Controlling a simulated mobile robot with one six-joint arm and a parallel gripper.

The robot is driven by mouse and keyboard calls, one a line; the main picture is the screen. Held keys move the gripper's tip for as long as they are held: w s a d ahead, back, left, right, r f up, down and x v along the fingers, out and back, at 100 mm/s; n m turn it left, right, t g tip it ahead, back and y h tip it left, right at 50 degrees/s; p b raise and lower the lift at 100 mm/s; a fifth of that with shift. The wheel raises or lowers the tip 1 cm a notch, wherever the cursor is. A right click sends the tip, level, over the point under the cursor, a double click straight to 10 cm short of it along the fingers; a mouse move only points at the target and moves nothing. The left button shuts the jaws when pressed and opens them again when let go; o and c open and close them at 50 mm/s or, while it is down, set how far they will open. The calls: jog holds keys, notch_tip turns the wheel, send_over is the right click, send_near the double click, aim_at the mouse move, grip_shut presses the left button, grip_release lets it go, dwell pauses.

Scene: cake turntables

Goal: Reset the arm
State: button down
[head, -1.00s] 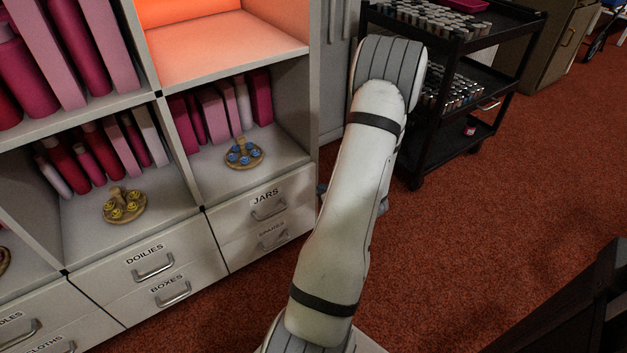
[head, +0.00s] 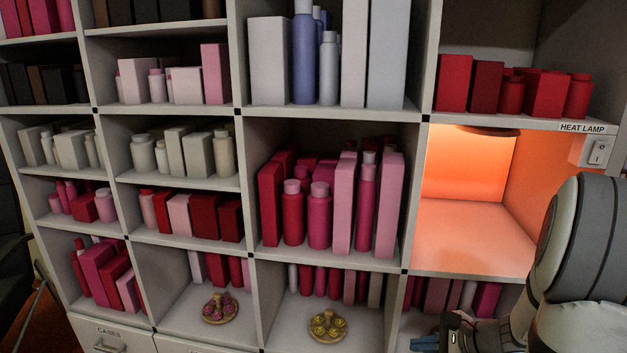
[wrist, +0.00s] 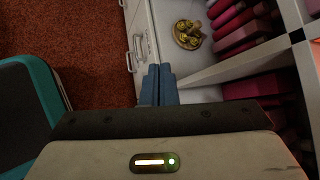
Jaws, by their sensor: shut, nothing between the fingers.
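My gripper (head: 426,343) shows at the bottom right of the head view, with blue-grey fingers in front of the lower right compartment. In the wrist view my gripper (wrist: 158,82) has its two fingers together, with nothing between them. It is near the shelf's lower compartments and drawer fronts. A round wooden turntable with yellow items (head: 328,339) stands in a lower compartment to the left of the gripper. It also shows beyond the fingertips in the wrist view (wrist: 190,45). A turntable with pink items (head: 222,320) stands one compartment further left.
A white shelf unit (head: 240,185) full of boxes and bottles fills the head view. The heat lamp compartment (head: 470,235) glows orange and is empty; its switch (head: 598,151) is on the right. Open red carpet (wrist: 75,50) lies left in the wrist view.

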jog(key=s+a+r+n+g+h+p, duration=0.1)
jog(key=s+a+r+n+g+p, duration=0.15)
jog(key=a+r+n+p, duration=0.35)
jog(key=s+a+r+n+g+p, duration=0.2)
jog(key=s+a+r+n, duration=0.2)
jog(key=r, duration=0.5)
jog(key=s+a+r+n+h+p, duration=0.1)
jog(key=s+r+n+h+p, duration=0.2)
jog(key=r, duration=0.4)
jog(key=s+a+r+n+h+p, duration=0.1)
jog(key=s+r+n+h+p, duration=0.2)
jog(key=r+n+p, duration=0.3)
jog(key=shift+s+r+n, duration=0.25)
jog(key=shift+r+n, duration=0.3)
jog(key=shift+n, duration=0.05)
